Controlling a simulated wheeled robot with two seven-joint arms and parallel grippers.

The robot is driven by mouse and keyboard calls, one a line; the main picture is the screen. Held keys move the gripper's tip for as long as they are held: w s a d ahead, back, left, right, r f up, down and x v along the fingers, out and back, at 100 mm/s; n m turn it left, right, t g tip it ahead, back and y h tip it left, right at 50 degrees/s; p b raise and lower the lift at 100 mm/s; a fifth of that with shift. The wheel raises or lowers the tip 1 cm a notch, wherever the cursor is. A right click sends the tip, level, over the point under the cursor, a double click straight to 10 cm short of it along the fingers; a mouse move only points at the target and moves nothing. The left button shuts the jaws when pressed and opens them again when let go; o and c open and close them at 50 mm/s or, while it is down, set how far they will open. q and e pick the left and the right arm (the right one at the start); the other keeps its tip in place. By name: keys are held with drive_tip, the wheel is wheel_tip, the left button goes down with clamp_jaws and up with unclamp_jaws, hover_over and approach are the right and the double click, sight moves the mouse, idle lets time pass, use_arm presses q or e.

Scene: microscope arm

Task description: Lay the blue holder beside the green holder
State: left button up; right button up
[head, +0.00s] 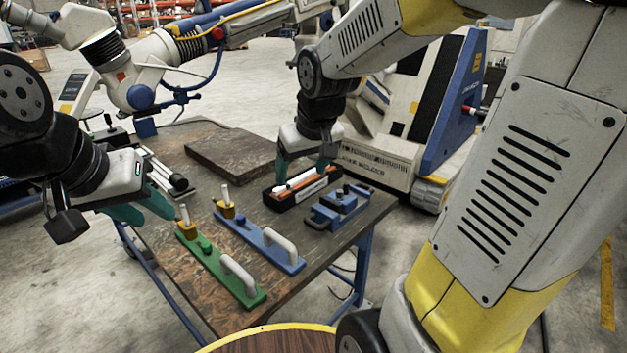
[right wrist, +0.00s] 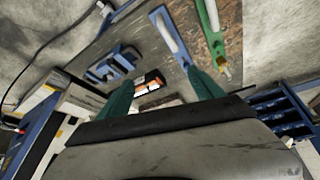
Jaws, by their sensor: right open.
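The green holder (head: 210,257), with a white handle and a yellow piece at its far end, lies on the table. The blue holder (head: 265,242), of like shape, lies to its right, roughly parallel, with a strip of table between them. Both also show in the right wrist view, blue (right wrist: 172,38) and green (right wrist: 208,22). My right gripper (head: 304,168) is open, its teal fingers over a black and orange case (head: 298,192), beyond the blue holder. Contact with the case is unclear. My left gripper (head: 148,207) hovers left of the green holder; its finger gap is unclear.
A blue clamp-like fixture (head: 337,207) sits at the table's right side. A dark flat slab (head: 232,153) lies at the back. A round wooden top (head: 270,342) is at the front.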

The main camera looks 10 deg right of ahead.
drive_tip(key=s+d+r+m+y, duration=0.1)
drive_tip(key=s+r+m, duration=0.1)
drive_tip(key=s, duration=1.2)
drive_tip(key=shift+d+r+t, duration=0.4)
drive_tip(key=shift+r, duration=0.5)
